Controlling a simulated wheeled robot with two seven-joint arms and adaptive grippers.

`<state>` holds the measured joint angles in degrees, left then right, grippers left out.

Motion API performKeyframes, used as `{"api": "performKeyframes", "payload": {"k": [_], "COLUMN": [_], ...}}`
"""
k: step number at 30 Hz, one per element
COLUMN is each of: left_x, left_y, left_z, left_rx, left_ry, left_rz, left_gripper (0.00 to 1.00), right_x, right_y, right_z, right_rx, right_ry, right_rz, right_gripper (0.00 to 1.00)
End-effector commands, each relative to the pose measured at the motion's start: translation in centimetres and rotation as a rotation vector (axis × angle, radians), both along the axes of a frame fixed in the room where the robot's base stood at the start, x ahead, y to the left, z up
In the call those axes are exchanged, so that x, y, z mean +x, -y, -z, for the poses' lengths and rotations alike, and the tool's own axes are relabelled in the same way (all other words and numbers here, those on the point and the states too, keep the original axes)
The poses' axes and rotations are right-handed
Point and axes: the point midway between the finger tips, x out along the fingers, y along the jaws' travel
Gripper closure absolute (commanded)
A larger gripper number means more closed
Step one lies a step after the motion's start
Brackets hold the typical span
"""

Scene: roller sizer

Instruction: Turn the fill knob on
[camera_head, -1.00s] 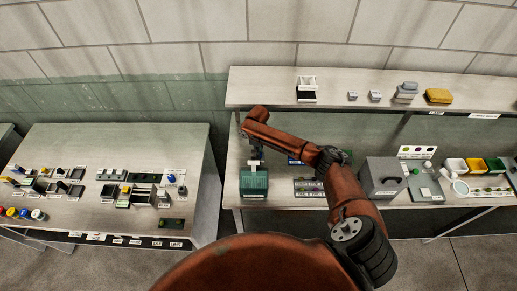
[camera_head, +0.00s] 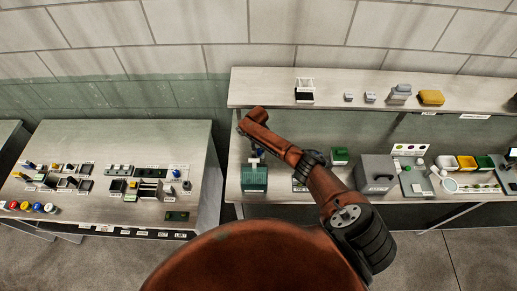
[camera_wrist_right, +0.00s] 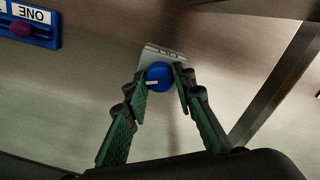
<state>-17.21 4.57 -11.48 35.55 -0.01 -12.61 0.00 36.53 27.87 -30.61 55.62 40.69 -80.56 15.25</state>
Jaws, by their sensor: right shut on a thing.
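A round blue knob (camera_wrist_right: 158,76) with a white pointer mark sits on a small pale plate (camera_wrist_right: 164,54) in the right wrist view. The pointer lies roughly level, toward the left. My right gripper (camera_wrist_right: 163,84) has its two green-padded fingers on either side of the knob, shut on it. In the head view my right gripper (camera_head: 256,155) is small and partly hidden under my reddish arm, just behind a green box. Any label on the plate is too small to read. My left gripper is not in view.
The green box (camera_head: 254,181) stands close in front of my right gripper. A grey box (camera_head: 376,174) and a small green block (camera_head: 340,156) stand to the right on the same bench. A blue-framed panel (camera_wrist_right: 30,24) lies at the wrist view's upper left.

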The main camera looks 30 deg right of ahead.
Motion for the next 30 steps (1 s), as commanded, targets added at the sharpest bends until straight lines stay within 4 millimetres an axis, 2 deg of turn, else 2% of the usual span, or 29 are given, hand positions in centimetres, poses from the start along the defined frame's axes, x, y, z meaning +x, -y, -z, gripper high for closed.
{"api": "performKeyframes", "payload": {"k": [17, 18, 24, 30], "left_x": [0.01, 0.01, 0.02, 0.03], "left_y": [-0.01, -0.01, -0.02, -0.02], "left_z": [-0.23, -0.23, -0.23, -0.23], "left_rx": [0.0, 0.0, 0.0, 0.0], "left_ry": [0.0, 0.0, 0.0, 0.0], "left_rz": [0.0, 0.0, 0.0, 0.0], "left_gripper": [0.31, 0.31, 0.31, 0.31], "right_x": [0.46, 0.46, 0.24, 0.13], "right_y": [-0.09, -0.08, 0.0, 0.04], "right_z": [-0.3, -0.31, -0.18, -0.12], "right_rx": [0.001, 0.0, 0.0, 0.0], "right_ry": [0.012, 0.012, 0.007, 0.005], "right_rz": [0.027, 0.027, 0.028, 0.028], "right_gripper": [1.0, 0.73, 0.6, 0.58]}}
